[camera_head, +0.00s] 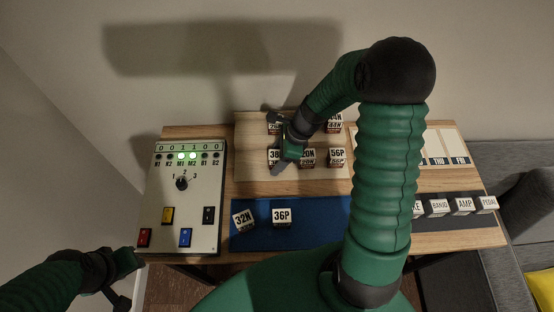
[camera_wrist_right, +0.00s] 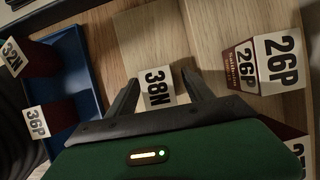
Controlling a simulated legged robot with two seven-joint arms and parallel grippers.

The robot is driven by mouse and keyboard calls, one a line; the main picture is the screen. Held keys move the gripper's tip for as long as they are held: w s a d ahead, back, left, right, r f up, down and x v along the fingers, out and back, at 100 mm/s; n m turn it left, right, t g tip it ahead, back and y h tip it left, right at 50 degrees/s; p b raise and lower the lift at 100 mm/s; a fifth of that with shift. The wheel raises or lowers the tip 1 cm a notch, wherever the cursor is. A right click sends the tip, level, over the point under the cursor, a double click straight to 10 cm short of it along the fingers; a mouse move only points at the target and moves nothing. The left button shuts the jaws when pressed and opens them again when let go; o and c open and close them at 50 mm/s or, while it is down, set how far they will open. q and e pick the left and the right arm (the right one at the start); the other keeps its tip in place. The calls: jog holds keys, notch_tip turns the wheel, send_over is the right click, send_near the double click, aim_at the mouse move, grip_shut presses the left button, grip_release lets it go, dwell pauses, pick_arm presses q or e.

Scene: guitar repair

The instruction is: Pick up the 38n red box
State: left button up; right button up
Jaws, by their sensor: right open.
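The 38N box (camera_wrist_right: 157,87) shows its white top label between the two fingers of my right gripper (camera_wrist_right: 161,84) in the right wrist view. The right gripper is open, with a finger on either side of the box; whether they touch it I cannot tell. In the head view the right gripper (camera_head: 282,160) is over the wooden board and partly hides the 38N box (camera_head: 273,154). The box's sides are hidden in the wrist view. My left gripper (camera_head: 122,285) is at the lower left, away from the boxes; its jaws are unclear.
Other labelled boxes stand close by, including 56P (camera_head: 337,157) and 26P (camera_wrist_right: 280,62). A blue tray (camera_head: 325,232) in front holds the 32N (camera_head: 243,219) and 36P (camera_head: 282,217) boxes. A control panel (camera_head: 204,212) with switches and green lights is at the left.

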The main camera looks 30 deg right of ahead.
jog(key=shift+a, duration=0.1)
jog(key=shift+c, duration=0.3)
jog(key=shift+r, duration=0.1)
grip_shut()
